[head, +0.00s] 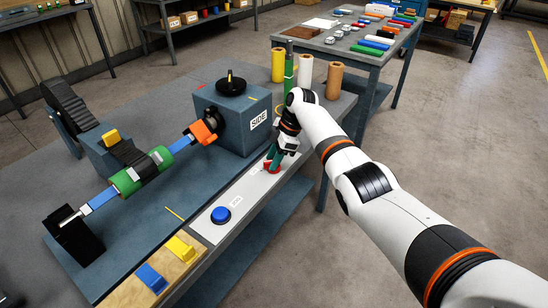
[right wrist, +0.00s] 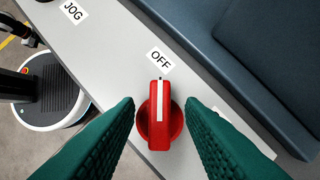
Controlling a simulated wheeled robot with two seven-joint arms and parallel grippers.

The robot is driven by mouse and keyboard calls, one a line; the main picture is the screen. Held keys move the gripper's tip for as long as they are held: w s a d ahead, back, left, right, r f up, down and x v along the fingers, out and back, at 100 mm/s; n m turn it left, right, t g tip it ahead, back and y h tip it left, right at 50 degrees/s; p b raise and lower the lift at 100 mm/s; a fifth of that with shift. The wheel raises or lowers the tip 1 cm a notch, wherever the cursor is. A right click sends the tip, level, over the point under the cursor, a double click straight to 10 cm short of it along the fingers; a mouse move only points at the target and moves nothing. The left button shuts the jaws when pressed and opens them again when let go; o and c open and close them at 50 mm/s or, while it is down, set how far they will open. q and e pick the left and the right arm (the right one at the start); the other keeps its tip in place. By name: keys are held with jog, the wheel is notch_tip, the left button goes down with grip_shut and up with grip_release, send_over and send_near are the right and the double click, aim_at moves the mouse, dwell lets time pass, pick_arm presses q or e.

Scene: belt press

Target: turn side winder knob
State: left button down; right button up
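The red knob (right wrist: 158,125) sits on a light grey panel strip (right wrist: 110,50). Its white pointer line is aimed at the OFF label (right wrist: 160,60) in the right wrist view. In the head view the knob (head: 271,168) is partly hidden by my right gripper (head: 273,156). In the right wrist view the green fingers of my right gripper (right wrist: 160,103) are spread, one on each side of the knob, with a visible gap on both sides. My left gripper is not in view.
A blue-grey box marked SIDE (head: 236,125) stands just behind the panel. A blue button (head: 221,215) and yellow and blue blocks (head: 180,249) lie toward the front. A green roller (head: 142,172) is on the left. Upright rolls (head: 305,72) stand behind the gripper.

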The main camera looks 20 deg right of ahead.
jog(key=v, duration=1.2)
